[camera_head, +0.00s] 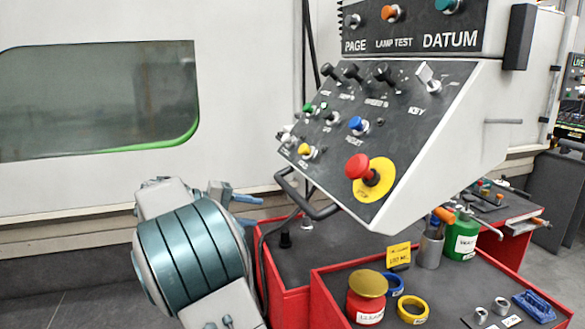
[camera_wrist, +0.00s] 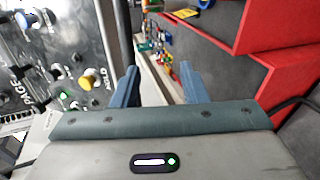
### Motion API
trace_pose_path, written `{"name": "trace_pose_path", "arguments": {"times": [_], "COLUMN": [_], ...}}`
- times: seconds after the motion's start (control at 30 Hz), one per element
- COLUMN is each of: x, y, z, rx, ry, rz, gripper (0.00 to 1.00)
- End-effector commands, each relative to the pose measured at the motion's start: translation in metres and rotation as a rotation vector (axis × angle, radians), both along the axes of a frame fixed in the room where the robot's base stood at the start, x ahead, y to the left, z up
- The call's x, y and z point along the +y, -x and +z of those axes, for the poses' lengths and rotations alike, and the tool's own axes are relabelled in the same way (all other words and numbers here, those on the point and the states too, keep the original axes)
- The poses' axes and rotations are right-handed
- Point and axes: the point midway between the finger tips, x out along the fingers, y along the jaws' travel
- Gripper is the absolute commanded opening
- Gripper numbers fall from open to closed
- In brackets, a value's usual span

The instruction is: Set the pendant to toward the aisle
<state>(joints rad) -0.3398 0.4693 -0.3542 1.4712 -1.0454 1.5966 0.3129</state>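The pendant (camera_head: 400,115) is a slanted grey control box with knobs, a red emergency button on a yellow base, and a black bar handle (camera_head: 310,203) along its lower left edge. Its panel faces left and toward me in the head view. The panel also shows on the left of the wrist view (camera_wrist: 75,45), turned sideways. My gripper (camera_head: 252,209) is left of the handle at about its height, apparently apart from it. In the wrist view my gripper (camera_wrist: 158,69) has its two blue fingers spread with nothing held between them.
A red tool cart (camera_head: 318,292) with a dark top stands below the pendant. It carries a red jar (camera_head: 367,297), tape rings, a green bottle (camera_head: 462,237) and a metal cup. A white machine wall with a window (camera_head: 100,95) is behind my arm.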

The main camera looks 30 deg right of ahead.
Motion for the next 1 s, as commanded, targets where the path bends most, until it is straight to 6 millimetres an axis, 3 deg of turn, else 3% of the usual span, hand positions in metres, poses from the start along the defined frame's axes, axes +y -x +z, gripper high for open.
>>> {"name": "trace_pose_path", "arguments": {"times": [0.03, 0.1, 0.23, 0.37, 0.8, 1.0], "x": [0.003, 0.006, 0.006, -0.006, -0.092, -0.117], "y": [-0.008, -0.014, -0.019, -0.017, 0.000, 0.004], "z": [0.020, 0.032, 0.041, 0.039, 0.023, 0.017], "rx": [-0.007, -0.018, -0.028, -0.030, -0.028, -0.029], "ry": [0.045, 0.094, 0.139, 0.143, 0.141, 0.140], "rz": [-0.004, -0.007, -0.014, -0.017, -0.017, -0.016], "gripper": [0.40, 0.40, 0.40, 0.40, 0.40, 0.40]}}
